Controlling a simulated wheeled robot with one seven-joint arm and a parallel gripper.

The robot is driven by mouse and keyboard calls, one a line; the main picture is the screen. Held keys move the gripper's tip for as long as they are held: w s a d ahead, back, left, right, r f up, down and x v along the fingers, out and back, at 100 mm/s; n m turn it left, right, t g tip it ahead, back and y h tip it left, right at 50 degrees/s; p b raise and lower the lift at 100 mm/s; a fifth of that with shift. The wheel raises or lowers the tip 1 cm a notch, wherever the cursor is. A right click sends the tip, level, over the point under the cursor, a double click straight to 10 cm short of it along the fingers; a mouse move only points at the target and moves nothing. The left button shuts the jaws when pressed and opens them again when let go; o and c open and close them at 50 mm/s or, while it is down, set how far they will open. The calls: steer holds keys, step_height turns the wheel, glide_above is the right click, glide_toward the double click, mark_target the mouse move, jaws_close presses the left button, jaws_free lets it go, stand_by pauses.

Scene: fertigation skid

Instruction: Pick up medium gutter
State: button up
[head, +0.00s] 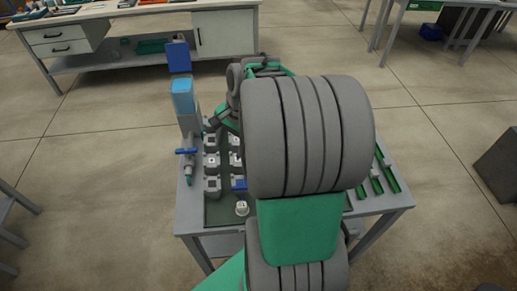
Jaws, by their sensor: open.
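Green gutters (388,171) lie side by side on the right part of the grey skid table, slanting in the picture. My arm hides their left side, so I cannot tell which one is the medium gutter. My gripper (217,127) shows only partly, behind my large grey and green arm links, over the left part of the table. It is open and well to the left of the gutters. Its fingertips are small and hard to make out.
A blue-topped unit (184,97) with a blue-handled valve (187,151) stands at the table's left edge. Several grey blocks (212,163) and a white knob-like part (242,208) sit on the table's left half. A workbench (150,12) stands behind; the floor between is clear.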

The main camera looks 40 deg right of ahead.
steer(key=s+d+f+m+t+y+p, duration=0.1)
steer(key=s+d+f+m, duration=0.1)
steer(key=d+m, duration=0.45)
steer(key=s+d+f+m+y+p, duration=0.15)
steer(key=d+m, duration=0.25)
steer(key=d, duration=0.5)
steer(key=shift+h, duration=0.35)
steer(key=x, duration=0.5)
steer(key=p+x, duration=0.1)
steer(key=x, duration=0.2)
steer(key=shift+s+a, duration=0.35)
jaws_close()
